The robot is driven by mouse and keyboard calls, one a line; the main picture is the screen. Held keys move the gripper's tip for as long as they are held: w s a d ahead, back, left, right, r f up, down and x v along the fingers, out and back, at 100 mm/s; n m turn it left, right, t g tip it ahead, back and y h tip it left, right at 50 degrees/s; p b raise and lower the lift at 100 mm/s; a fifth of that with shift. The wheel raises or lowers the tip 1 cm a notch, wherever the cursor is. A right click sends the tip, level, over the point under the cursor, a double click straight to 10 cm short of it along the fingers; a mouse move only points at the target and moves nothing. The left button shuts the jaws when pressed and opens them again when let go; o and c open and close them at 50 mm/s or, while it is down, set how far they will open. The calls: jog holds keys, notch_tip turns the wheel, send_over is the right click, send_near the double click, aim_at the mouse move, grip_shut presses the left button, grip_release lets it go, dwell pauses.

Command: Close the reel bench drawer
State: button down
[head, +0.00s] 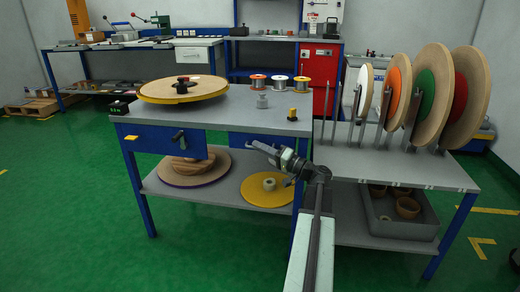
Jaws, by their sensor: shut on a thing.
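The reel bench (220,118) stands in front of me with a grey top and blue legs. Its blue drawer front (146,139) is on the left under the top, with a dark handle (179,136) and a yellow tag. I cannot tell how far the drawer stands out. My gripper (254,145) is in front of the bench, right of the drawer front and apart from its handle. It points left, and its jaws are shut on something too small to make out. Another blue panel (239,139) is partly hidden behind it.
A big wooden reel (183,90) lies on the bench top with several spools behind. Discs lie on the lower shelf. To the right is a rack of upright reels (433,100), with a grey bin (405,228) below. Green floor (70,200) is free at the left.

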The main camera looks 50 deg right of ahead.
jog(key=c, duration=1.8)
grip_release()
jog(key=shift+d, duration=0.2)
jog(key=b+v, duration=0.1)
jog(key=v, duration=0.6)
jog(key=shift+s+f+b, duration=0.15)
jog(key=shift+s+b, duration=0.15)
jog(key=shift+s, duration=0.05)
